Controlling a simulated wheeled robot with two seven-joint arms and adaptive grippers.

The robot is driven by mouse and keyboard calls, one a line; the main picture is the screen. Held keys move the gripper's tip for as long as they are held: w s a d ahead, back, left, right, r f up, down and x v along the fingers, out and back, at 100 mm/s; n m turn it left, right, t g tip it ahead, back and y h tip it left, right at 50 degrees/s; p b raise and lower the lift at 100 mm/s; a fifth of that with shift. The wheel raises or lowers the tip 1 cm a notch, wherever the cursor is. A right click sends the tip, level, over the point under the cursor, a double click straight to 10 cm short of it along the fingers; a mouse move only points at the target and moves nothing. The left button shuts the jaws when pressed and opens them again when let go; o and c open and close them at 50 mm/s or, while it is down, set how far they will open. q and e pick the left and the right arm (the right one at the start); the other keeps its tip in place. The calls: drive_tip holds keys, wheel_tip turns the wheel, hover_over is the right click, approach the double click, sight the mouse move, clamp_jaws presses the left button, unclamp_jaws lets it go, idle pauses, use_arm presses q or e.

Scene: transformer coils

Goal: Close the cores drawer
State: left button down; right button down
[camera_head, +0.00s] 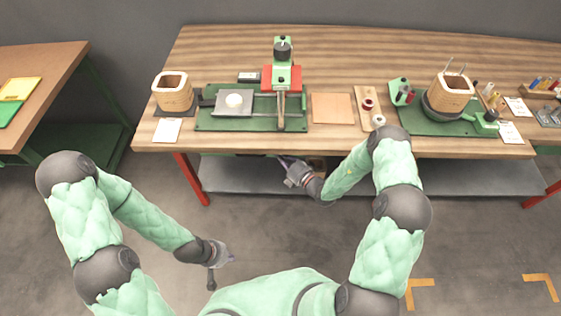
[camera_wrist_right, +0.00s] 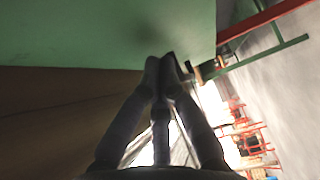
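My right gripper (camera_head: 289,163) is under the front edge of the workbench, close to a dark gap below the tabletop. A broad green panel (camera_wrist_right: 100,30) fills the top of that view, right by the fingertips. It may be part of the drawer, but I cannot tell, nor whether the fingertips touch it. The cores drawer is not clearly seen in the head view, hidden by the tabletop and my arm. My left gripper (camera_head: 222,256) hangs over the floor, away from the bench.
The wooden workbench (camera_head: 350,65) carries a winding machine (camera_head: 283,85) and a coil on a green base (camera_head: 450,95). Another coil (camera_head: 173,92) stands at its left end. A grey lower shelf (camera_head: 240,178) and red legs (camera_head: 190,180) are below. The floor in front is open.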

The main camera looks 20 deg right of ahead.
drive_tip(key=shift+w, duration=0.1)
drive_tip(key=w, duration=0.2)
drive_tip(key=w+d, duration=0.1)
drive_tip(key=w, duration=0.1)
drive_tip(key=shift+w+d, duration=0.2)
drive_tip(key=shift+w, duration=0.1)
drive_tip(key=shift+w+d, duration=0.1)
drive_tip(key=shift+w, duration=0.05)
drive_tip(key=shift+r, duration=0.1)
